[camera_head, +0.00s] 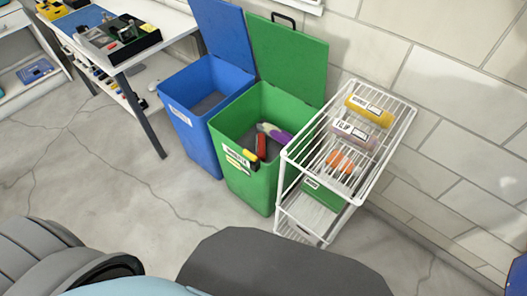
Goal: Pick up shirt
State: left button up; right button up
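No thing in view is clearly a shirt. A yellow roll with a label (370,111) and a pale pink roll with a label (352,134) lie on the top of a white wire rack (389,158), and either could be rolled cloth. The label print is too small to read surely. An orange item (341,162) shows through the wires nearer the front of the rack; its exact level is hard to tell.
A green bin (248,188) with its lid up holds several items and stands left of the rack. An open blue bin (196,125) stands beside it. A table (152,56) with a black tray is at upper left. A brick wall is behind; the left floor is clear.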

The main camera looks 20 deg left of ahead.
aim_at(381, 117)
jog(key=u, duration=0.5)
jog(key=k, duration=1.2)
jog(key=z, duration=0.15)
jog(key=i, duration=0.7)
jog(key=z, duration=0.4)
